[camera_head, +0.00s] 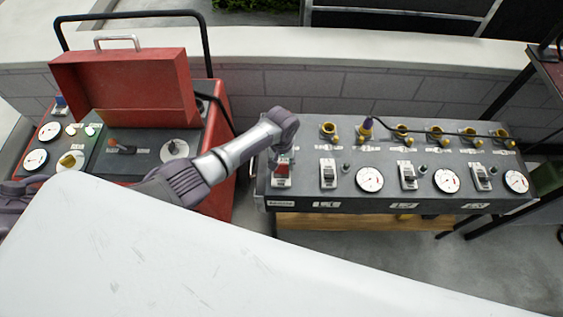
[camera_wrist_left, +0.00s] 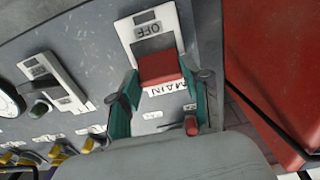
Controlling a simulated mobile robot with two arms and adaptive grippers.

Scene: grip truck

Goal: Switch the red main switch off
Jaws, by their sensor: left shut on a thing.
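The red main switch (camera_head: 282,169) sits on a white plate at the left end of the grey control panel (camera_head: 340,205). In the left wrist view, the red switch lever (camera_wrist_left: 160,70) is on the side of its plate near the MAIN label (camera_wrist_left: 165,88). A dark slot lies between it and the upside-down OFF label (camera_wrist_left: 147,30). My left gripper (camera_head: 281,157) reaches over the switch from the left. Its green fingers stand on either side of the red lever, shut on it. My right gripper is in neither view.
Several black switches (camera_head: 328,173), dials (camera_head: 369,180) and yellow-ringed sockets (camera_head: 401,131) line the panel to the right. A red machine (camera_head: 125,85) with an open lid stands at the left. A white surface (camera_head: 200,260) fills the foreground.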

